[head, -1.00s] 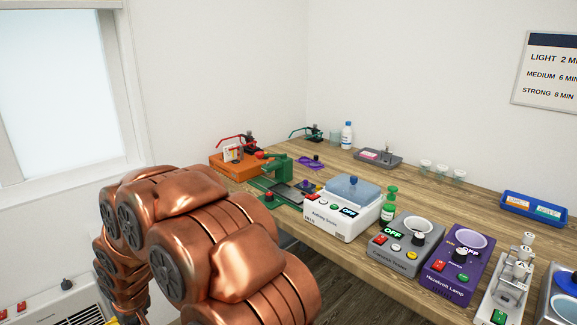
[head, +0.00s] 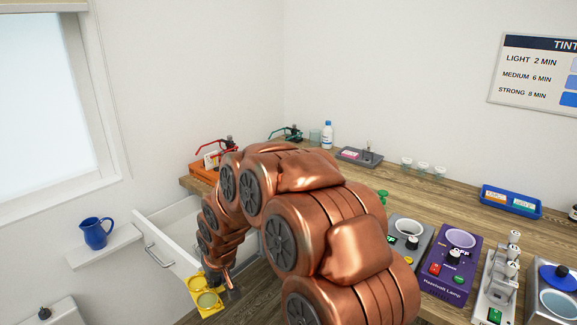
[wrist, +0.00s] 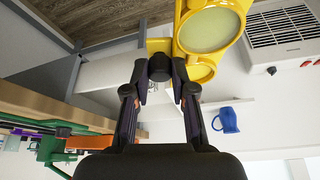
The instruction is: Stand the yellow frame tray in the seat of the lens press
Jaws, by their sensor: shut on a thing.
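My gripper (wrist: 160,85) is shut on the dark round grip of the yellow frame tray (wrist: 181,35). In the wrist view the tray extends beyond the fingertips, with a large ring around a pale greenish disc. In the head view the tray (head: 194,284) hangs in the air at lower left, below my arm, in front of the open drawer. A green device with a lever, which looks like the lens press (wrist: 48,150), shows at the left edge of the wrist view. My arm hides it in the head view, so its seat cannot be seen.
A white drawer (head: 152,236) stands open under the bench's left end. A blue jug (head: 96,232) sits on a small wall shelf (head: 104,246). An orange base (head: 203,174) stands at the bench corner. The grey unit (head: 412,236) and purple lamp (head: 452,262) line the front.

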